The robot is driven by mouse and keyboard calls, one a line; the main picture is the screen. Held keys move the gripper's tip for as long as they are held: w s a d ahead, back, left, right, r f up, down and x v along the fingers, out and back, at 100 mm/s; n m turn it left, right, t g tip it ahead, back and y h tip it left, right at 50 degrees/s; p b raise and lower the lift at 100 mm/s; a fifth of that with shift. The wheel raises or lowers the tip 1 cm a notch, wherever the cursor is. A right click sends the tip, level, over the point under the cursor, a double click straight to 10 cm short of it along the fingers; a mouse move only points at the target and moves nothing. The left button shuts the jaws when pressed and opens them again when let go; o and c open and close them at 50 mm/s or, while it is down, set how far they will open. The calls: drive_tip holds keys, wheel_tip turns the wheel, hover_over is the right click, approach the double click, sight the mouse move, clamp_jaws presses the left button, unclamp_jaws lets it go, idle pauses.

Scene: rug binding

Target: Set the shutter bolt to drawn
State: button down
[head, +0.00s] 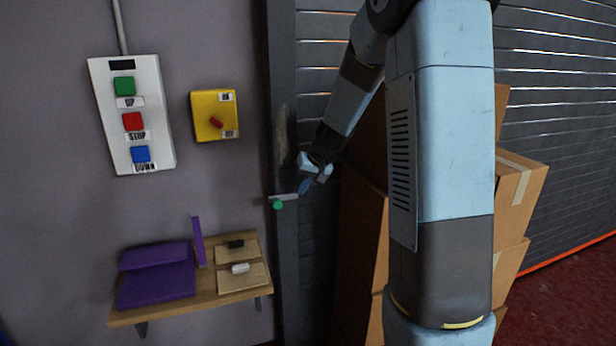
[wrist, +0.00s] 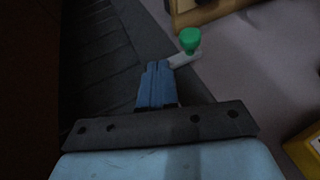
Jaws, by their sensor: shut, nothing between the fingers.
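The shutter bolt (head: 284,197) is a short grey bar with a green knob (head: 277,205) at its left end, on the dark door-frame post beside the shutter. In the wrist view the bolt bar (wrist: 184,59) and its green knob (wrist: 190,40) lie just beyond the fingertips, slightly to the right. My gripper (head: 303,188) is shut and empty, close to the right end of the bar. In the wrist view my gripper (wrist: 157,66) shows both blue fingers together; I cannot tell whether they touch the bar. The bolt's right end is partly hidden by the fingers.
A white UP/STOP/DOWN button box (head: 155,115) and a yellow switch box (head: 205,130) hang on the wall. Cardboard boxes (head: 520,185) stand before the shutter (head: 555,80).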

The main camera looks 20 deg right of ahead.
sight(288, 195)
drive_tip(key=shift+w+a+f, duration=0.25)
drive_tip(key=shift+a+f, duration=0.5)
drive_tip(key=shift+a, duration=0.25)
drive_tip(key=shift+w+a+f, duration=0.25)
drive_tip(key=shift+a+f, duration=0.5)
drive_tip(key=shift+a, duration=0.25)
